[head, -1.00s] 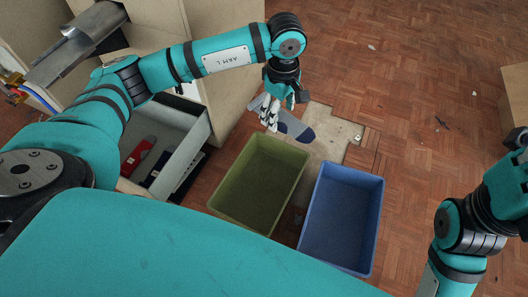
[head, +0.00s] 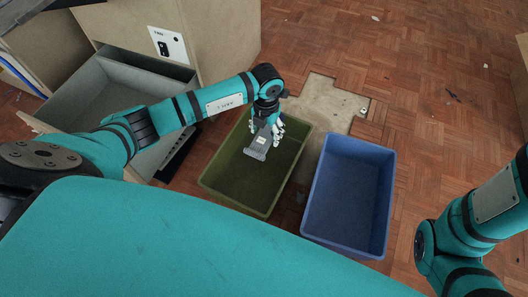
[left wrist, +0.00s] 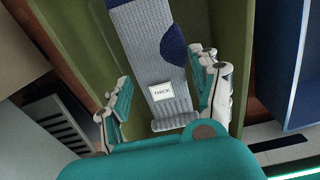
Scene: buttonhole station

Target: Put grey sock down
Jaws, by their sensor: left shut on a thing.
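The grey sock (left wrist: 155,50) has a dark blue heel patch and a white label reading THICK. My left gripper (head: 268,132) is shut on the grey sock and holds it over the olive green bin (head: 226,180). In the left wrist view the sock lies between the two fingers of the left gripper (left wrist: 164,92), with the green bin's wall (left wrist: 75,35) around it. In the head view the sock's ribbed grey end (head: 257,149) shows below the hand. I cannot tell whether it touches the bin's floor. My right gripper is out of view.
A blue bin (head: 350,195) stands just right of the green bin and looks empty. An open grey drawer (head: 175,70) is at the left, below a wooden cabinet (head: 215,30). My right arm is at the right edge.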

